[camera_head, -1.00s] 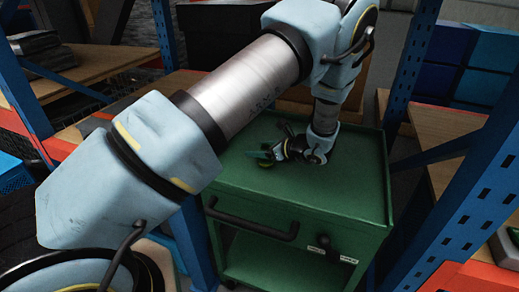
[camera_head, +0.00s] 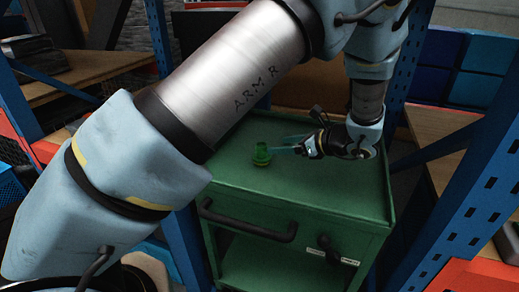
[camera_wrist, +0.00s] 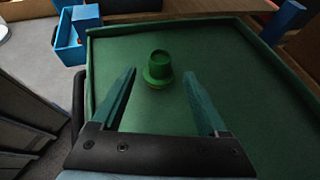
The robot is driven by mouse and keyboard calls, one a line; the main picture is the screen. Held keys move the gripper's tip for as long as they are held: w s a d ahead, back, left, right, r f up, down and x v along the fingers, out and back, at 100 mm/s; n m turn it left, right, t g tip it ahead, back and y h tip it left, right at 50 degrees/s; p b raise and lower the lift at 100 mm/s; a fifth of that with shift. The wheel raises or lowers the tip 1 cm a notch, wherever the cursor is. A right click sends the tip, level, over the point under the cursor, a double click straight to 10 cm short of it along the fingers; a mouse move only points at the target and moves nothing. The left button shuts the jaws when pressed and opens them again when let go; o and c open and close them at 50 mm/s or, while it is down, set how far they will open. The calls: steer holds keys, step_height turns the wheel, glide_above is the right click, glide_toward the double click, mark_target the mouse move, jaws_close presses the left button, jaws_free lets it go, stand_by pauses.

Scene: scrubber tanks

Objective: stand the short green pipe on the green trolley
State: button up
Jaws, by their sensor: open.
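The short green pipe (camera_head: 261,154) stands upright on the top of the green trolley (camera_head: 330,190), toward its left part, with its wider flange low down. In the wrist view the pipe (camera_wrist: 158,68) stands beyond the fingertips, on the trolley top (camera_wrist: 230,60). My gripper (camera_head: 285,146) is open and empty, to the right of the pipe and apart from it. In the wrist view its two teal fingers (camera_wrist: 165,88) are spread, with the pipe ahead of the gap between them.
The trolley has a dark front handle (camera_head: 250,225) and a raised rim. Blue rack posts (camera_head: 480,170) stand to its right and left. A blue bin (camera_wrist: 70,38) shows beyond the trolley's edge. Most of the trolley top is clear.

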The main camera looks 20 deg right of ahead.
steer(key=w+a+r+n+g, duration=0.1)
steer(key=w+a+n+g, duration=0.2)
steer(key=a+n+g, duration=1.2)
steer(key=s+a+r+n+t+h, duration=0.2)
steer(key=a+n, duration=0.5)
steer(key=a, duration=0.4)
steer(key=s+a+r+n+t+h, duration=0.3)
steer(key=a+n, duration=0.4)
steer(key=a, duration=0.5)
steer(key=shift+s+a+h, duration=0.2)
steer(key=shift+s+h, duration=0.2)
steer(key=shift+h, duration=0.2)
steer(key=shift+f, duration=0.1)
